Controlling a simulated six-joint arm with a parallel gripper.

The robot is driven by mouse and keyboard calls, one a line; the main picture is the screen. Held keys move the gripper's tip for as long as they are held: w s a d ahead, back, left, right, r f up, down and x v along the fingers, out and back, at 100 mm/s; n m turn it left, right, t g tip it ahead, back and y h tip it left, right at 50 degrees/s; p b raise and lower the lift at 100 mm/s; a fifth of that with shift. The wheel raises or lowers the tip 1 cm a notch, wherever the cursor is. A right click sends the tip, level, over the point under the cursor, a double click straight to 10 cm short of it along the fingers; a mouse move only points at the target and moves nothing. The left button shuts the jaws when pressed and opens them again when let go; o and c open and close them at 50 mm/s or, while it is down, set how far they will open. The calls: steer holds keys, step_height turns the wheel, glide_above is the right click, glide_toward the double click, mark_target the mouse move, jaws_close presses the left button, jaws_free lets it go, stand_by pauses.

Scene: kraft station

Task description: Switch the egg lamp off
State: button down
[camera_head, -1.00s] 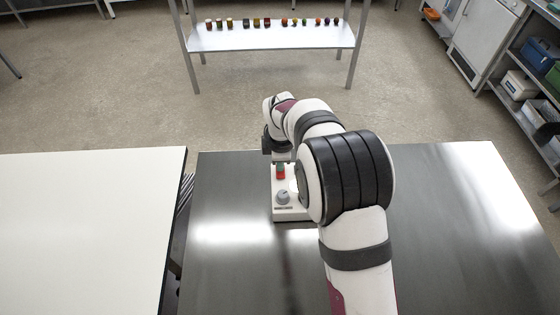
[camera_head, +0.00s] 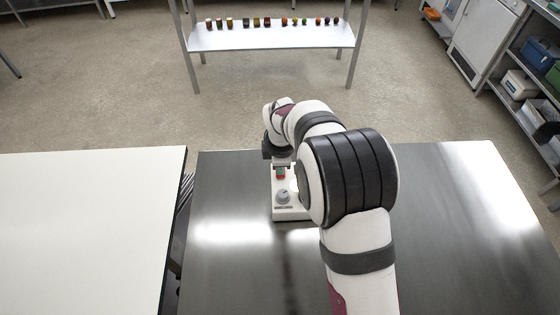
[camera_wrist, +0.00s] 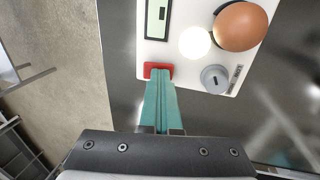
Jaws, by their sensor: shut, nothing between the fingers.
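The egg lamp unit is a white box (camera_head: 291,213) on the dark metal table, partly hidden by my arm in the head view. In the wrist view its white panel (camera_wrist: 188,62) carries a red switch (camera_wrist: 151,67), a grey dial (camera_wrist: 214,79), a display (camera_wrist: 157,18), a brown egg (camera_wrist: 240,27) and a bright white glowing lamp (camera_wrist: 195,42). My gripper (camera_wrist: 160,72) has teal fingers, shut and empty, with their tips over the red switch. Whether they touch it I cannot tell. The dial also shows in the head view (camera_head: 283,196).
A white table (camera_head: 80,230) stands left of the metal table (camera_head: 235,270), with a narrow gap between them. A far shelf (camera_head: 270,37) holds a row of small coloured objects. The metal table is bare around the box.

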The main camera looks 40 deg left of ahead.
steer(key=shift+s+d+f, duration=0.15)
steer(key=shift+f, duration=0.05)
step_height(320, 180, up, 14)
steer(key=s+d, duration=0.1)
steer(key=shift+s+d, duration=0.4)
steer(key=w+f, duration=0.1)
steer(key=f, duration=0.3)
steer(key=w+a+f, duration=0.1)
steer(key=f, duration=0.3)
steer(key=w+a+f, duration=0.1)
steer(key=f, duration=0.3)
steer(key=shift+a, duration=0.25)
steer(key=shift+a+f, duration=0.1)
steer(key=shift+f, duration=0.55)
